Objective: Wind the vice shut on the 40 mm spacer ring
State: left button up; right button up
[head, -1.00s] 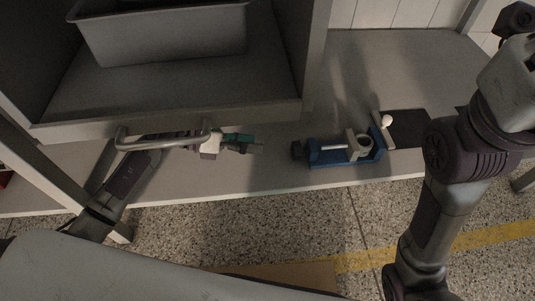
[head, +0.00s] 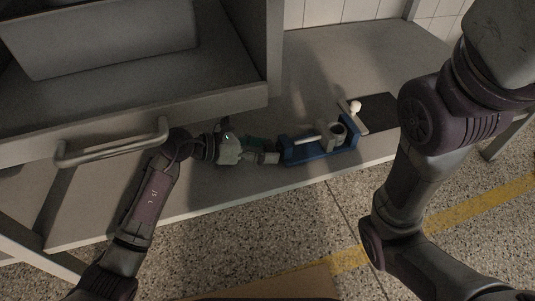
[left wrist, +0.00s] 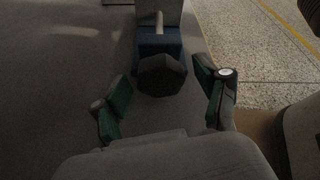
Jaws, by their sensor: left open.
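The blue vice (head: 318,152) lies on the bench, with a pale screw (head: 306,139), a grey jaw (head: 327,138) and a white-balled lever (head: 355,107). A round grey spacer ring (head: 339,131) sits beside the grey jaw; I cannot tell whether the jaw touches it. My left gripper (head: 268,153) is open at the vice's left end. In the left wrist view, a dark faceted knob (left wrist: 162,75) at the near end of the vice lies ahead, between the lines of the two green-padded fingers, with gaps on both sides. My right gripper is out of view.
A shelf unit with a grey bin (head: 100,40) and a metal bar handle (head: 112,144) overhangs the bench (head: 230,190) on the left. A dark mat (head: 378,112) lies right of the vice. My right arm is at the far right.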

pick_arm(q)
jog(key=shift+w+d+f, duration=0.15)
jog(key=shift+d, duration=0.3)
jog(key=c, duration=1.1)
jog(key=shift+c, duration=0.2)
jog(key=m+t, duration=0.1)
jog(key=m, duration=0.1)
jog(key=shift+m+t+y+p, duration=0.3)
jog(key=shift+m+t, duration=0.8)
jog(key=shift+m, duration=0.3)
jog(key=o, duration=1.1)
